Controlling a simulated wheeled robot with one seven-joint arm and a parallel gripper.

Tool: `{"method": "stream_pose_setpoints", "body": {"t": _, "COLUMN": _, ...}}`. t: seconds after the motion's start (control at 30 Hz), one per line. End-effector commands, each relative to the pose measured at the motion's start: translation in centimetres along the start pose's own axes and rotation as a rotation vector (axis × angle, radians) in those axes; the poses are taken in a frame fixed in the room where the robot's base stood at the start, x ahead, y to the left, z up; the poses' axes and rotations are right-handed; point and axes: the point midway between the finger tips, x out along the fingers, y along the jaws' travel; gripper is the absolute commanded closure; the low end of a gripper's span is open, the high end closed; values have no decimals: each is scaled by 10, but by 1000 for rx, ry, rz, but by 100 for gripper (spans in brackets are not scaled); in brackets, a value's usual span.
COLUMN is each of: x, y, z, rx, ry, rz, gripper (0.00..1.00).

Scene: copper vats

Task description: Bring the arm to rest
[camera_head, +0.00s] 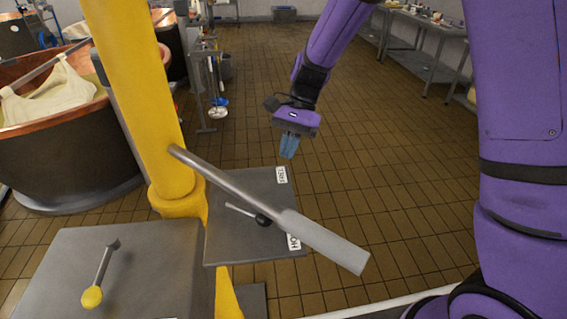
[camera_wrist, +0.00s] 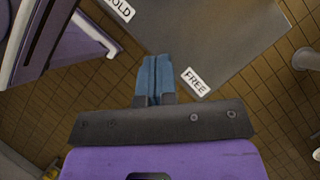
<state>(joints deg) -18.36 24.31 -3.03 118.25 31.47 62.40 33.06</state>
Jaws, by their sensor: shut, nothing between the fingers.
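My purple arm reaches in from the upper right in the head view. My gripper (camera_head: 289,147) hangs with its blue fingers pointing down over the tiled floor, just beyond the far right corner of a grey panel (camera_head: 225,240). The fingers are together with nothing between them. In the wrist view my gripper (camera_wrist: 152,62) shows its two blue fingers side by side, close to the panel's "FREE" label (camera_wrist: 196,82). I see no contact between the fingers and the panel, but the gap is hard to judge.
A yellow post (camera_head: 145,95) carries a long grey lever (camera_head: 265,208) slanting across the panel. A small black-knobbed lever (camera_head: 262,219) lies on the panel, and a yellow-knobbed one (camera_head: 92,296) on the nearer plate. A copper vat (camera_head: 60,150) stands left.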

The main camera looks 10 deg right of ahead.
Motion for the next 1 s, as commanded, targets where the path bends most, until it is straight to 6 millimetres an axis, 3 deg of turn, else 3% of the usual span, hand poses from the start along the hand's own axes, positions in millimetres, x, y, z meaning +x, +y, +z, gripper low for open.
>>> {"method": "stream_pose_setpoints", "body": {"t": 0.23, "x": -10, "y": 3, "z": 2, "rx": -10, "ry": 9, "rz": -4, "gripper": 100}}
{"method": "stream_pose_setpoints", "body": {"t": 0.37, "x": -30, "y": 16, "z": 11, "rx": -57, "ry": 52, "rz": -26, "gripper": 100}}
{"method": "stream_pose_setpoints", "body": {"t": 0.7, "x": -99, "y": 85, "z": 51, "rx": -264, "ry": 264, "rz": -85, "gripper": 100}}
{"method": "stream_pose_setpoints", "body": {"t": 1.0, "x": -137, "y": 153, "z": 87, "rx": -429, "ry": 480, "rz": -100, "gripper": 100}}
